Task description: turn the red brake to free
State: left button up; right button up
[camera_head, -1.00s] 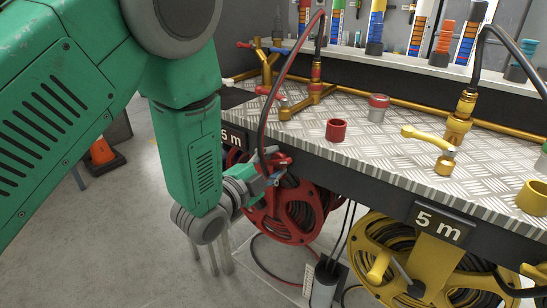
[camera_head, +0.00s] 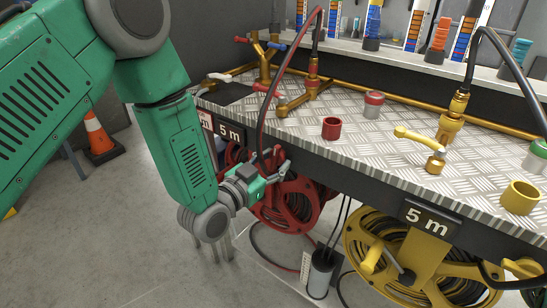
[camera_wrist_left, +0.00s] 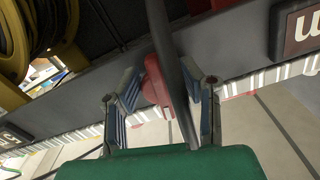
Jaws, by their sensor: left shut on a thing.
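My left gripper (camera_head: 273,171) is at the front edge of the bench, just in front of the red hose reel (camera_head: 286,207). In the left wrist view its two blue-grey fingers stand either side of a red part (camera_wrist_left: 153,84), which looks like the red brake. The gripper is shut on it, though gaps seem to show beside the fingers. A dark hose (camera_wrist_left: 172,62) crosses in front of the red part and hides some of it. In the head view the gripper mostly hides the brake, so its setting cannot be read. My right gripper is not in view.
The black and red hose (camera_head: 262,112) arches from the bench top down past my gripper. A yellow reel (camera_head: 418,262) hangs to the right under the bench. A red cup (camera_head: 332,128) and a yellow lever valve (camera_head: 436,162) stand on top. An orange cone (camera_head: 98,138) is on the floor at left.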

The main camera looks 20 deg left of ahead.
pick_arm(q)
jog(key=shift+d+n+p, duration=0.1)
jog(key=shift+n+p, duration=0.2)
jog(key=shift+n, duration=0.8)
jog(key=o, duration=1.2)
jog(key=shift+r, duration=0.1)
jog(key=shift+c, duration=0.2)
jog(key=shift+s, duration=0.15)
jog(key=v, duration=1.1)
jog(key=shift+s, duration=0.35)
